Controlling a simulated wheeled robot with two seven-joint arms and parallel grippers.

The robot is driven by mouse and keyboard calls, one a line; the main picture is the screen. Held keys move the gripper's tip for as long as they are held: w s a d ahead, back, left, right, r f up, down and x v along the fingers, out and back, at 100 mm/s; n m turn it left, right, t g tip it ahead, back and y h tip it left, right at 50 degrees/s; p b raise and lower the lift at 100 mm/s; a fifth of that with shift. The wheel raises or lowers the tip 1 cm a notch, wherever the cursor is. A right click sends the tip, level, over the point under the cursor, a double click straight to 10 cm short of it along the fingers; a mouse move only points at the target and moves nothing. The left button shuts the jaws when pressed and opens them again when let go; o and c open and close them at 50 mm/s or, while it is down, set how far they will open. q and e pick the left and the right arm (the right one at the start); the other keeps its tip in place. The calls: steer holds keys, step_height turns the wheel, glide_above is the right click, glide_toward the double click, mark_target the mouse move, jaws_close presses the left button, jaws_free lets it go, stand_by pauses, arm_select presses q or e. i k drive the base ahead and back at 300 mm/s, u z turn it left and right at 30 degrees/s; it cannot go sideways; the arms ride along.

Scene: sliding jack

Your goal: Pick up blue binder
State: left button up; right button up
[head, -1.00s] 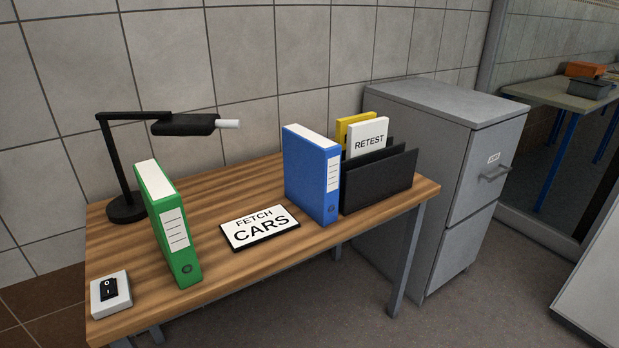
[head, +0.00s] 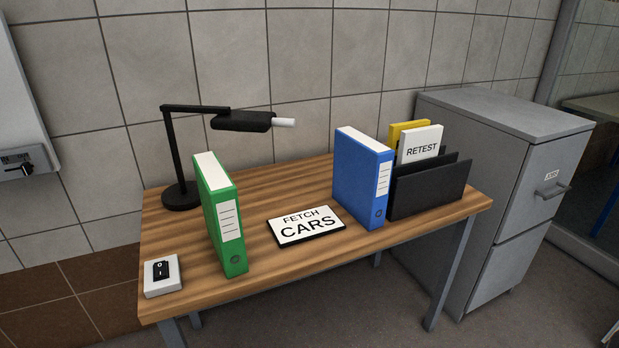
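The blue binder (head: 361,178) stands upright on the wooden desk (head: 185,244), right of the middle of the head view. Its spine, with a white label and a round hole, faces the front right. It stands beside a black file holder (head: 431,189); I cannot tell whether they touch. Neither of my grippers is in view.
A green binder (head: 222,215) stands upright at the left. A "FETCH CARS" sign (head: 306,225) lies between the binders. A black lamp (head: 182,193) stands behind, and a switch box (head: 161,276) sits front left. A grey cabinet (head: 500,170) stands right of the desk.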

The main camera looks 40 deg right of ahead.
mark_target(362, 165)
steer(key=u, duration=1.65)
steer(key=k, duration=1.2)
steer(key=z, duration=1.9)
steer(key=i, duration=0.15)
steer(key=u, duration=0.25)
